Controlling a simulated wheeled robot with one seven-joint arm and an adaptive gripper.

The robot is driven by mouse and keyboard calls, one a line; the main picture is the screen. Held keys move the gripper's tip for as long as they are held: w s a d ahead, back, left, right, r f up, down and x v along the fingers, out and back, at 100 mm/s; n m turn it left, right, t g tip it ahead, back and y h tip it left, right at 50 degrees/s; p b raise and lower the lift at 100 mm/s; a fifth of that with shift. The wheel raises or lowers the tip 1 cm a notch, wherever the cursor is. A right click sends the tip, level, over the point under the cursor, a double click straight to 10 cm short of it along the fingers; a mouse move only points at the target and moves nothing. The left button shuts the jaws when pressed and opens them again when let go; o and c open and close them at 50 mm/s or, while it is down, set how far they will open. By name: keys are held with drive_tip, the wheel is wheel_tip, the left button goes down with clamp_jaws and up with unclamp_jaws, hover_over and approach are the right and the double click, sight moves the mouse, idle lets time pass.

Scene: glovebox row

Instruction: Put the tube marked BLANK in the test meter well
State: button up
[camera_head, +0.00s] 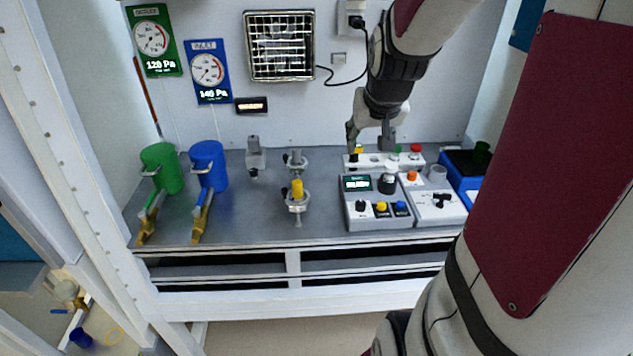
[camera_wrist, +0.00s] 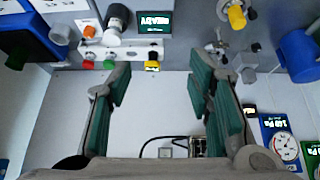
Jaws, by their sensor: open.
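A white rack (camera_head: 375,161) stands behind the test meter and holds tubes with yellow (camera_head: 359,149), green (camera_head: 396,148) and red (camera_head: 415,148) caps. No BLANK marking is readable. The grey test meter (camera_head: 376,222) has a lit display and a dark round well (camera_head: 387,184) on top. My gripper (camera_head: 369,138) is open and empty, fingers down, just above the left part of the rack. In the wrist view, the yellow cap (camera_wrist: 153,66) shows beyond the gap between the open fingertips (camera_wrist: 158,88), with the green and red caps to its left. The tubes' lower parts are hidden.
A grey device (camera_head: 437,212) with an orange button adjoins the meter on the right; a blue box (camera_head: 464,170) stands beyond it. Valve fittings (camera_head: 297,195) and green (camera_head: 162,168) and blue (camera_head: 208,166) cylinders stand left. Bare bench lies between the fittings and the meter.

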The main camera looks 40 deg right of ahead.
drive_tip(key=s+a+r+n+y, duration=0.1)
drive_tip(key=s+a, duration=0.3)
drive_tip(key=a, duration=0.4)
drive_tip(key=s+a+r+n+y, duration=0.1)
drive_tip(key=s+a+r+n, duration=0.2)
drive_tip(key=s+a, duration=0.2)
drive_tip(key=s+a+r+n+y, duration=0.1)
drive_tip(key=s+a+r+n, duration=0.1)
drive_tip(key=a, duration=0.8)
drive_tip(key=s+r, duration=0.1)
drive_tip(key=s, duration=0.1)
drive_tip(key=shift+s+a+n+y, duration=0.3)
drive_tip(key=shift+a, duration=0.1)
